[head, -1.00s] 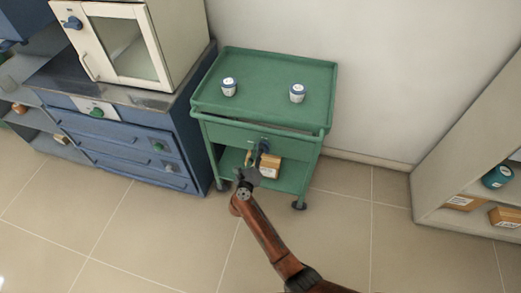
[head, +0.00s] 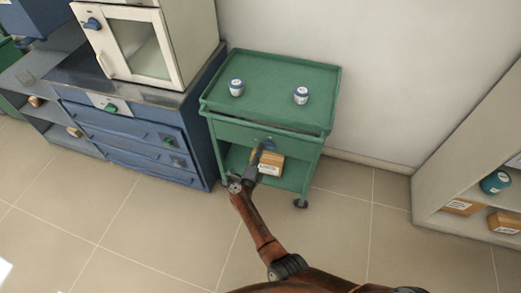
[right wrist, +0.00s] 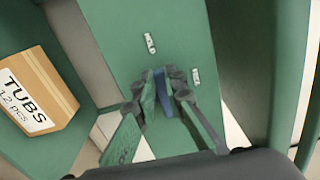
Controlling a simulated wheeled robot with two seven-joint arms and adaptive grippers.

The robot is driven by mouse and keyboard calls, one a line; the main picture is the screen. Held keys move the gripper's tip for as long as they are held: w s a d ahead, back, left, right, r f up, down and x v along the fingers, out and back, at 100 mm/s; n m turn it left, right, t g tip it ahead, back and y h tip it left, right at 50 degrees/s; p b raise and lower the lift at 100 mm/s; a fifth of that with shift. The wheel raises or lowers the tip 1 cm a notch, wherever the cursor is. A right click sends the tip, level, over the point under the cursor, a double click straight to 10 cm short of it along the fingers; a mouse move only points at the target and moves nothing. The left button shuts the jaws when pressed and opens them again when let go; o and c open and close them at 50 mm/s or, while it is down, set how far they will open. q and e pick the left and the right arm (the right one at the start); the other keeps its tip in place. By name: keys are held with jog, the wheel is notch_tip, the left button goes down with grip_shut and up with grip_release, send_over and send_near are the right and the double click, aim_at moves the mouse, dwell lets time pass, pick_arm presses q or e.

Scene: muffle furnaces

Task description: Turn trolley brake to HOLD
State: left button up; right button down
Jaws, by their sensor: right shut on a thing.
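The green trolley (head: 265,130) stands against the wall, with a blue brake handle (head: 267,145) on its front panel below the top tray. In the right wrist view the blue handle (right wrist: 160,92) shows between the fingertips, partly hidden by them. My right gripper (head: 260,154) reaches it from the front and is shut on it; the gripper also fills the middle of the right wrist view (right wrist: 165,85). Two small white labels, one of them here (right wrist: 150,43), sit on the green panel near the handle; I cannot read them. My left gripper is not in view.
Two white jars with blue lids (head: 236,88) (head: 301,95) stand on the trolley's top. A cardboard box (head: 270,163), marked TUBS, sits on its lower shelf. A blue cabinet (head: 150,130) carrying a furnace (head: 140,45) is close on the left. The floor in front is clear.

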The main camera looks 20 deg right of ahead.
jog(key=shift+a+f+n, duration=0.1)
jog(key=shift+n, duration=0.3)
jog(key=c, duration=2)
grip_release()
